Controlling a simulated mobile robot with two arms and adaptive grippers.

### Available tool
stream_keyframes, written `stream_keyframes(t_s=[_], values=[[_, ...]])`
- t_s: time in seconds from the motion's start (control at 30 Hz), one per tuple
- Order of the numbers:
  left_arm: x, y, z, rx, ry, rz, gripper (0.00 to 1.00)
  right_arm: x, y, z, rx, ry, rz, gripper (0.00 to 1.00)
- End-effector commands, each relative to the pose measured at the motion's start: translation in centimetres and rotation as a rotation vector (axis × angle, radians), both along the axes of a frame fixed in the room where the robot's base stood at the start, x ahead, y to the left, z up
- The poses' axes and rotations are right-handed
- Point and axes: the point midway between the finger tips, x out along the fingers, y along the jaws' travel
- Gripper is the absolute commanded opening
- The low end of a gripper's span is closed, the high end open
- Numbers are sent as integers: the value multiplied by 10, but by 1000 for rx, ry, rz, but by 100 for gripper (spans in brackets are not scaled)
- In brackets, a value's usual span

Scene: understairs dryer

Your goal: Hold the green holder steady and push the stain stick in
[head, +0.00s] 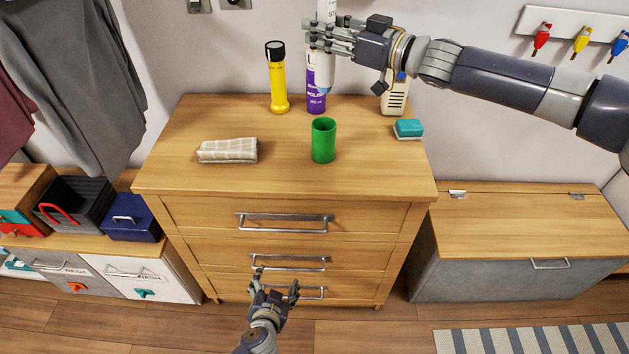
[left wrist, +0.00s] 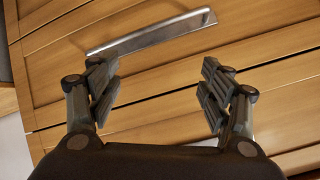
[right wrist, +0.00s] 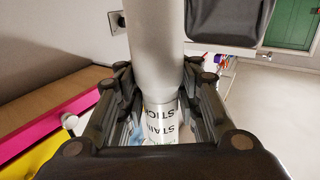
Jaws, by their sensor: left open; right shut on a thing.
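The green holder (head: 323,140) is an open-topped cup standing upright on the wooden dresser top, with nothing seen sticking out of it. My right gripper (head: 318,38) is shut on the white stain stick (head: 326,12), held upright above the dresser, higher than the holder and towards the back. In the right wrist view the stain stick (right wrist: 159,120) sits between the fingers with its lettering showing. My left gripper (head: 275,287) is open and empty, low in front of the dresser drawers, well below the holder. The left wrist view shows its spread fingers (left wrist: 160,95) before a drawer front.
A yellow flashlight (head: 278,80) and a purple bottle (head: 316,92) stand behind the holder. A folded cloth (head: 228,150) lies left; a teal sponge (head: 409,128) and a cream device (head: 395,97) are right. Drawer handles (head: 285,222) stick out near my left gripper.

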Motion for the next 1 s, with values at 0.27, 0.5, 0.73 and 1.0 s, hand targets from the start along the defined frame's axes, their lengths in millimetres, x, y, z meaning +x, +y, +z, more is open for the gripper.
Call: stream_keyframes(t_s=[0.27, 0.5, 0.73, 1.0], values=[[50, -37, 157, -75, -359, 14, 72, 0, 0, 0, 1, -1, 0, 4], [72, -64, 275, -232, -605, 23, 72, 0, 0, 0, 1, -1, 0, 4], [112, -96, 281, -413, -553, -5, 72, 0, 0, 0, 1, -1, 0, 4], [140, -104, 281, -436, -544, -12, 72, 0, 0, 0, 1, -1, 0, 4]])
